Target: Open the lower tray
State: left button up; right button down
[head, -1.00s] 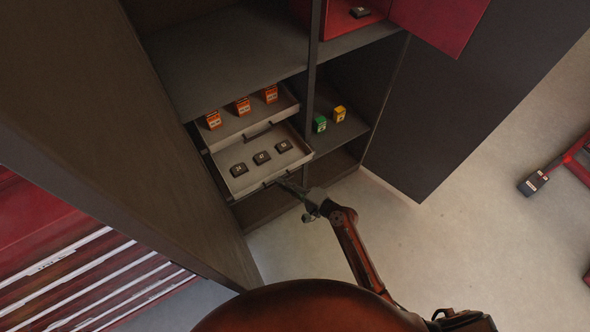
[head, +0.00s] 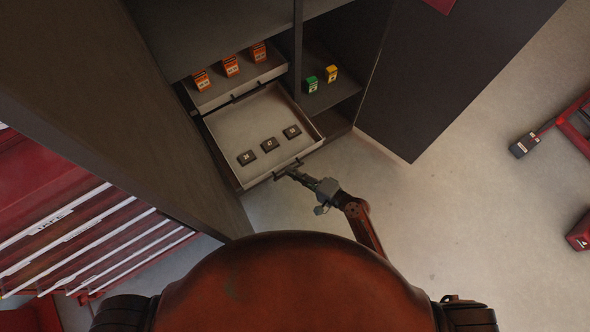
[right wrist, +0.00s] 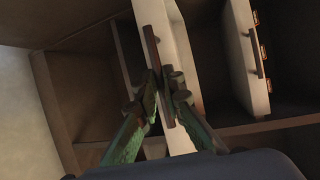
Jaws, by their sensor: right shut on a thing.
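The lower tray (head: 232,130) is a light grey drawer pulled well out of the dark cabinet, with three small black boxes (head: 270,145) in a row near its front. My right gripper (head: 290,174) is at the tray's front edge. In the right wrist view its green fingers (right wrist: 166,104) are shut on the dark bar handle (right wrist: 157,62) of the lower tray. The upper tray (head: 243,88) sits above and behind, holding three orange boxes (head: 231,65). My left gripper is not in view.
A green box (head: 312,84) and a yellow box (head: 332,73) stand on the shelf to the right. A dark cabinet wall (head: 130,110) rises close on the left. A red tool chest (head: 60,220) is at the left. Open floor (head: 440,210) lies to the right.

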jog(key=c, duration=2)
grip_release()
jog(key=shift+c, duration=0.2)
jog(key=v, duration=1.2)
jog(key=shift+w, duration=0.1)
